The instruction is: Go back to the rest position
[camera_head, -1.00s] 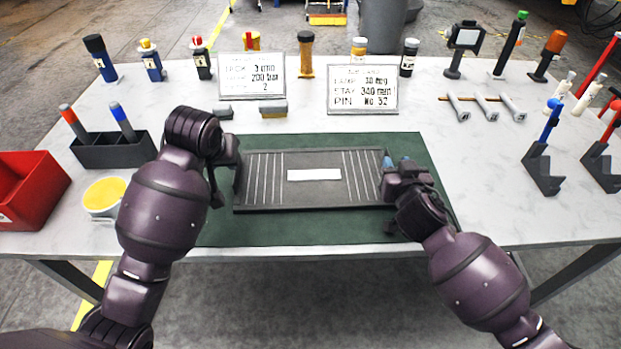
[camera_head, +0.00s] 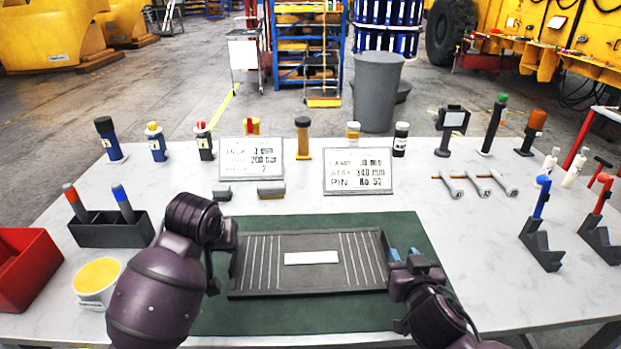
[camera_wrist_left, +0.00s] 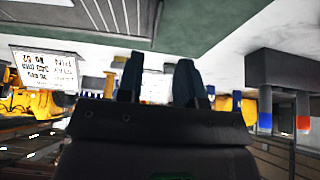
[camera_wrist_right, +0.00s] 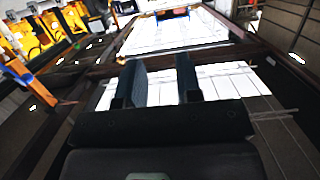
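A dark grey ridged tray-like casting (camera_head: 265,270) with a white label (camera_head: 311,258) lies flat on the green mat (camera_head: 290,318). My right gripper (camera_head: 403,254) is at its right end; its two blue fingertips are apart. In the right wrist view its fingers (camera_wrist_right: 160,78) show a clear gap with nothing between them. My left gripper is at the casting's left end, its fingertips mostly hidden by the hand in the head view. In the left wrist view its fingers (camera_wrist_left: 160,80) stand apart and empty. I cannot tell whether either hand touches the casting.
Two sign cards (camera_head: 251,158) (camera_head: 357,171) and several coloured bottles stand behind the mat. A red bin (camera_head: 28,268), a yellow-topped cup (camera_head: 97,282) and a dark pen holder (camera_head: 112,232) are at left. Dark stands (camera_head: 541,245) are at right.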

